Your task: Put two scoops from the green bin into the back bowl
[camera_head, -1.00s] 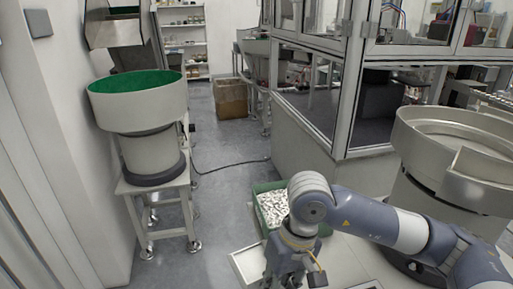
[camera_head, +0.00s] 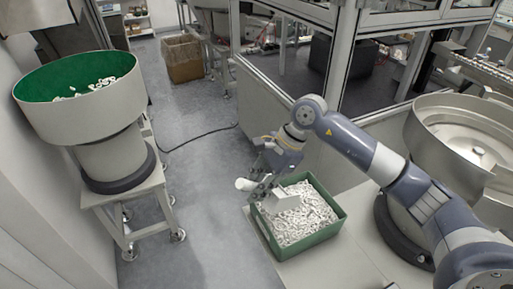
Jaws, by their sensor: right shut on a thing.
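The green bin (camera_head: 335,222) sits on a light surface at lower centre, filled with small white ring-like parts. My right gripper (camera_head: 264,188) is over the bin's back left corner, shut on a white scoop. The scoop (camera_head: 288,196) is at or just above the parts; whether it touches them or holds any I cannot tell. Its handle end (camera_head: 244,184) sticks out to the left. A large bowl with green lining (camera_head: 60,118) stands at left on a white stand, with some white parts inside. Which bowl is the back one I cannot tell. My left gripper is not in view.
A metal bowl feeder (camera_head: 440,150) stands at right, beside my right arm. A glass-walled machine frame (camera_head: 345,60) is behind the bin. A cardboard box (camera_head: 182,60) stands on the floor at the back. The floor between stand and bin is clear except a black cable.

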